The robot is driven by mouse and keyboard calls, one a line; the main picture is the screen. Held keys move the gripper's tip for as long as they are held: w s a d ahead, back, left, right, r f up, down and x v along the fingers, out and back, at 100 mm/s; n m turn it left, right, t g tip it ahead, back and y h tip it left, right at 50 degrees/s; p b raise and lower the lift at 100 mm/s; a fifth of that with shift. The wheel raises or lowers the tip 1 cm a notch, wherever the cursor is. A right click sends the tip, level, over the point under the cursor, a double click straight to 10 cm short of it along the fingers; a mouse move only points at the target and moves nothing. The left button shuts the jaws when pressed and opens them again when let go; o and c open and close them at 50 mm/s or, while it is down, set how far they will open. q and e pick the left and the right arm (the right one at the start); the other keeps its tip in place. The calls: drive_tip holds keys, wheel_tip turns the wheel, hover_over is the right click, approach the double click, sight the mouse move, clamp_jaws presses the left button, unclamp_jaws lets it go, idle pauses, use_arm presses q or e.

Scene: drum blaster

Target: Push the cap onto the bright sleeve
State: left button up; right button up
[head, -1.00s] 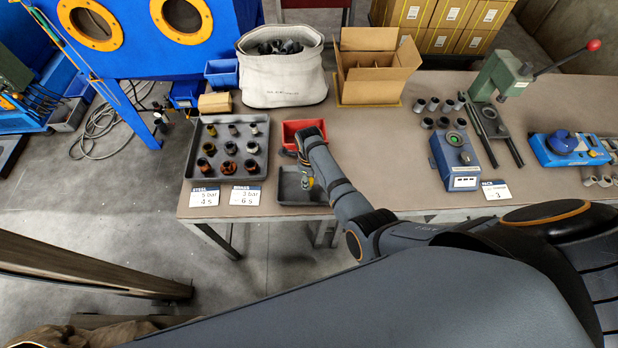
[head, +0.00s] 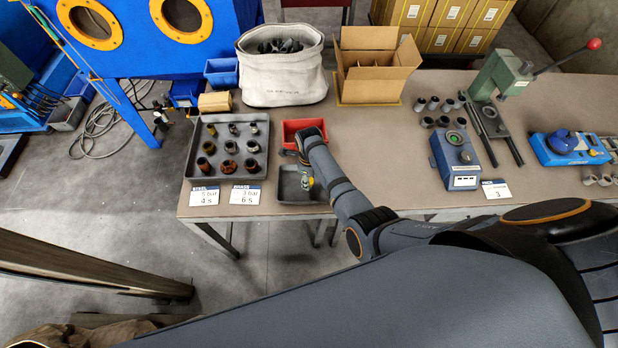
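A grey tray (head: 262,170) on the left of the bench holds several sleeves in rows, some rusty brown, some darker or more metallic. A metallic fitting (head: 254,128) stands at its back right. I cannot tell which piece is the bright sleeve, and no cap can be made out for certain. My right gripper (head: 306,181) points down over a small dark tray (head: 288,196). A small yellow-green and metallic part shows at its tip; whether it is held or part of the gripper is unclear. The fingers are too small to read. My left gripper is not in view.
A red bin (head: 303,127) sits right behind my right gripper. A white bag (head: 284,82) and an open carton (head: 375,68) stand at the back. Several grey cylinders (head: 420,104), a blue device (head: 455,158) and a green lever press (head: 505,75) stand right. The bench middle is clear.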

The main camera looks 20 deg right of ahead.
drive_tip(key=o, duration=1.4)
drive_tip(key=shift+r, duration=0.15)
wheel_tip(320, 180, up, 5)
drive_tip(key=p, duration=0.5)
